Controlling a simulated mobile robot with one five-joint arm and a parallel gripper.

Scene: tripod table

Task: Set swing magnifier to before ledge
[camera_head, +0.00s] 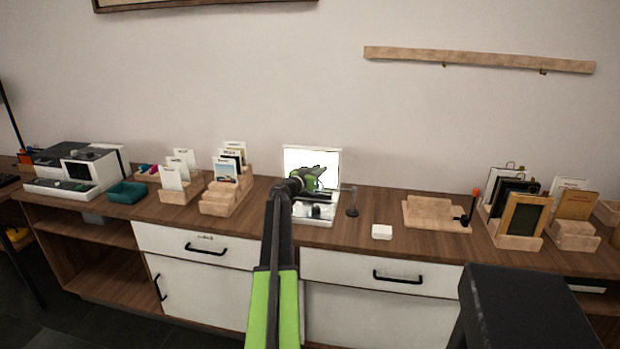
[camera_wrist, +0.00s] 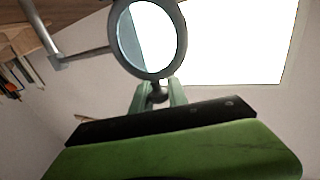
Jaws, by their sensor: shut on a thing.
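The swing magnifier has a round lens in a dark grey ring (camera_wrist: 150,38) at the top of the wrist view. A thin arm runs left from the ring to a post, whose stand (camera_head: 352,208) shows on the counter in the head view. My gripper (camera_wrist: 158,92) is shut on the small dark knob below the ring. In the head view my gripper (camera_head: 320,178) is in front of a bright white panel (camera_head: 296,156), left of the post. The lens is hidden or too small to tell there. I cannot tell which part is the ledge.
A white block (camera_head: 381,232) and a wooden tray (camera_head: 432,214) stand right of the post on the counter (camera_head: 330,238). Card holders (camera_head: 222,197) stand to the left, framed items (camera_head: 520,218) to the far right. A wooden rail (camera_head: 475,60) is on the wall.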

